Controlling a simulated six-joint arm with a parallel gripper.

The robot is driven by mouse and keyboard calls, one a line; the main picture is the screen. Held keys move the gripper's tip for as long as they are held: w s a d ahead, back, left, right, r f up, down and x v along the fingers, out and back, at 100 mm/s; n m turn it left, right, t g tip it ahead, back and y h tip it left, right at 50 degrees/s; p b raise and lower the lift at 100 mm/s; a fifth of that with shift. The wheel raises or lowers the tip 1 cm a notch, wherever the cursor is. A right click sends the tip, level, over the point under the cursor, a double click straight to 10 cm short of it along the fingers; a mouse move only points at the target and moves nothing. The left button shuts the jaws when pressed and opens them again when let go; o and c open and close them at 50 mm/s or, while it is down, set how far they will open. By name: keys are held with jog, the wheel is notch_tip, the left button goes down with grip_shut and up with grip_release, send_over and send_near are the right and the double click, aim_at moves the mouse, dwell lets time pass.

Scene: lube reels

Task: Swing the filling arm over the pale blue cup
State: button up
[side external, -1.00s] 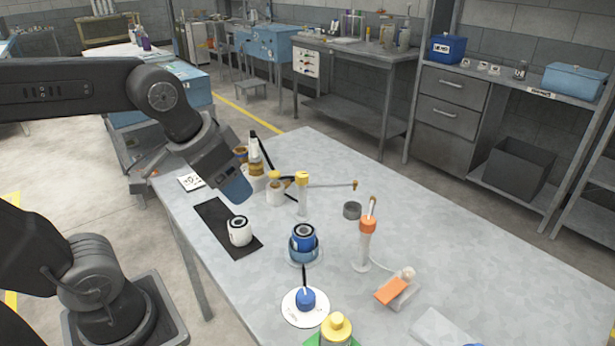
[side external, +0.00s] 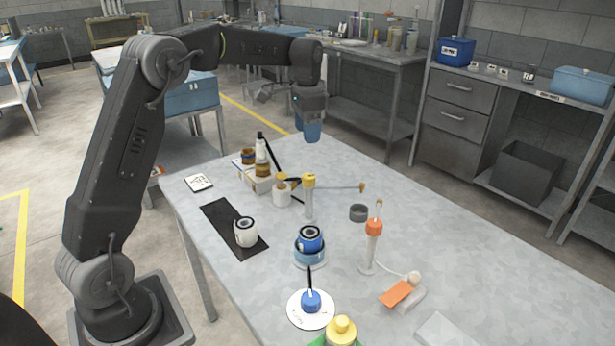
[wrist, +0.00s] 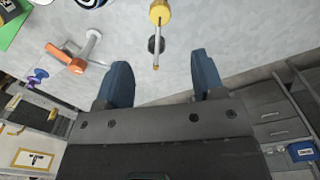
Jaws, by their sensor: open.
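The filling arm (side external: 340,187) is a thin grey rod with a brass tip, reaching right from a yellow-capped post (side external: 308,200). In the wrist view the rod (wrist: 157,45) points toward my gripper, its tip just short of the gap between my fingers. A pale blue cup (side external: 309,259) stands in front of the post, with a darker blue reel (side external: 311,240) seated in its top. The rod does not point over this cup. My gripper (side external: 312,138) is open and empty, high above the table's far edge. It also shows in the wrist view (wrist: 161,88).
A grey ring (side external: 358,213) lies near the rod. An orange-collared post (side external: 373,245) stands right of the cup. Bottles (side external: 262,160) stand behind the yellow-capped post. The table's right side is mostly clear.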

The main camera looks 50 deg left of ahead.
aim_at(307, 175)
notch_tip(307, 175, down, 14)
jog(key=shift+r, duration=0.15)
dwell(0.3)
jog(key=shift+c, duration=0.4)
grip_shut()
